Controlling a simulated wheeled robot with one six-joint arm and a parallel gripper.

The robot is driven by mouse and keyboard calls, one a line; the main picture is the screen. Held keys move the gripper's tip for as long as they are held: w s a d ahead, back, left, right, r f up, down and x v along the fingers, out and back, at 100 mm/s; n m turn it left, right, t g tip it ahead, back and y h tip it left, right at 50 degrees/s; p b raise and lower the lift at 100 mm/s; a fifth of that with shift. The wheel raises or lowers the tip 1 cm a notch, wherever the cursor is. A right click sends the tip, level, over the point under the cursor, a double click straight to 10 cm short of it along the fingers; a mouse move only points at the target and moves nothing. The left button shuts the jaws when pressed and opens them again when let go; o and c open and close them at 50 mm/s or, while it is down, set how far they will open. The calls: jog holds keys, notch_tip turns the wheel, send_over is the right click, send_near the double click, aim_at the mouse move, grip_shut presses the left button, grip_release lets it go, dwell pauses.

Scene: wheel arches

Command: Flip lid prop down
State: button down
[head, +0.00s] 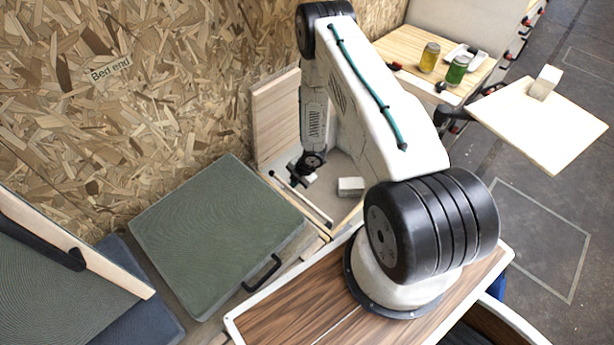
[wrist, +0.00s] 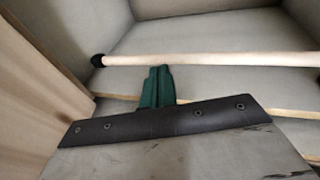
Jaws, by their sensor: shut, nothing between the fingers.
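The lid prop (head: 300,199) is a thin pale rod with a black tip, lying slantwise at the near side of an open bin beside the green cushion. In the wrist view the prop (wrist: 210,59) runs across the upper picture, its black tip at the left. A pale wooden lid (head: 276,118) stands raised against the chipboard wall. My gripper (head: 297,180) points down over the bin, close to the prop. In the wrist view the green fingers of my gripper (wrist: 160,70) are shut and empty, their tips just below the rod; I cannot tell whether they touch it.
A pale block (head: 350,187) lies in the bin. A green cushioned panel (head: 215,235) with a black handle lies to the left. A wooden counter (head: 405,45) holds a yellow jar (head: 429,57) and a green can (head: 457,70). A pale board (head: 540,125) juts out at right.

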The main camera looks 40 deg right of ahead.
jog(key=shift+w+f, duration=0.15)
jog(key=shift+f, duration=1.15)
jog(key=v, duration=0.8)
